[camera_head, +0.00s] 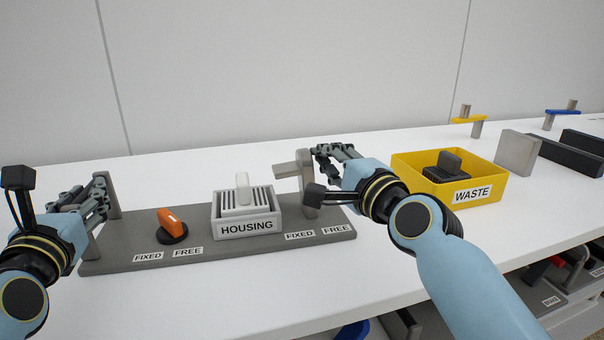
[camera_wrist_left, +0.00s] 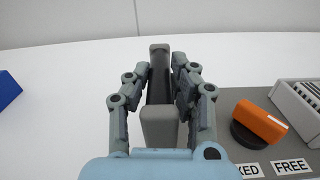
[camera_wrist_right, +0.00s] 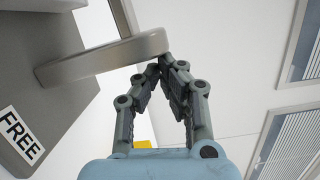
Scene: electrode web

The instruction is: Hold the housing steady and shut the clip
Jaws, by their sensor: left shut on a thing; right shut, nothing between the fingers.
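The white housing (camera_head: 247,228), labelled HOUSING, sits on a grey base plate (camera_head: 205,253) and holds a white finned part (camera_head: 238,197) with an upright tab. My right gripper (camera_head: 320,155) is shut and empty beside the bar's top. In the right wrist view its fingertips are close to the bar's rounded end (camera_wrist_right: 110,57); contact is unclear.
An orange knob (camera_head: 170,221) on the plate lies left of the housing, above FIXED and FREE labels. A second label pair is at the plate's right. A yellow WASTE bin (camera_head: 427,183) holding dark parts stands right of the plate. The table behind the plate is clear.

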